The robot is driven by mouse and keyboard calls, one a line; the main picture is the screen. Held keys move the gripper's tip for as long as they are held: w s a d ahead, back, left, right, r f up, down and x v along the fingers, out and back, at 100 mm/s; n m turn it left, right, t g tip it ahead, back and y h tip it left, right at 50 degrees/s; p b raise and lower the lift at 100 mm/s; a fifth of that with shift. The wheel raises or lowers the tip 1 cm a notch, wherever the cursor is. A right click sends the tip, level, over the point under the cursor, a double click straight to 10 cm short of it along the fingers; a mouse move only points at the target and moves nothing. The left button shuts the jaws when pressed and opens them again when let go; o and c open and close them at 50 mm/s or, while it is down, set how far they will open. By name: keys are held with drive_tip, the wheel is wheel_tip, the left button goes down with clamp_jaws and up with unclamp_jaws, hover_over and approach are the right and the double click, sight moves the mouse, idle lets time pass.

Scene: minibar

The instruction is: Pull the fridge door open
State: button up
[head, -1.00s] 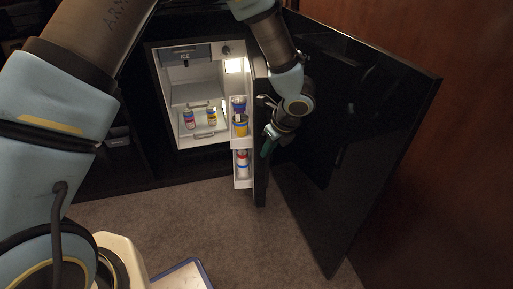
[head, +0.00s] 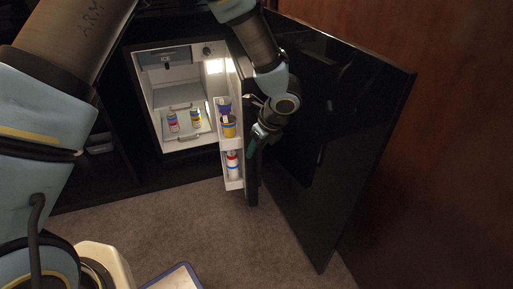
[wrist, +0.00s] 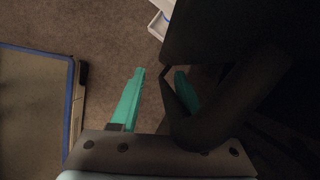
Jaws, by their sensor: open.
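The fridge (head: 177,78) stands open, its lit white interior in full view in the head view. Its dark door (head: 251,180) is swung far out, seen nearly edge-on, with white shelves (head: 233,183) on its inner side. My gripper (head: 254,146) is at the outer side of the door. In the wrist view the green fingers of my gripper (wrist: 160,92) are apart. A dark bar, which looks like the door handle (wrist: 178,92), reaches between them from the dark door panel (wrist: 205,35). I cannot tell whether the fingers touch it.
A large black cabinet door (head: 325,150) stands open to the right of the fridge door, close to my arm. Cans (head: 172,121) stand inside the fridge. A blue-edged tray (head: 178,277) is at the bottom. The carpet (head: 150,225) in front is clear.

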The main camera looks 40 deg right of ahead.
drive_tip(key=p+v, duration=0.2)
drive_tip(key=v, duration=0.8)
drive_tip(key=shift+r+p, duration=0.35)
drive_tip(key=shift+r, duration=0.05)
drive_tip(key=shift+s, duration=0.1)
drive_tip(key=shift+r, duration=0.15)
drive_tip(key=s+d+r+p, duration=0.2)
drive_tip(key=d+r+p, duration=0.2)
drive_tip(key=r+p, duration=0.6)
drive_tip(key=shift+s+r, duration=0.35)
drive_tip(key=shift+r, duration=0.25)
idle(0.3)
drive_tip(key=shift+p, duration=0.3)
idle(0.3)
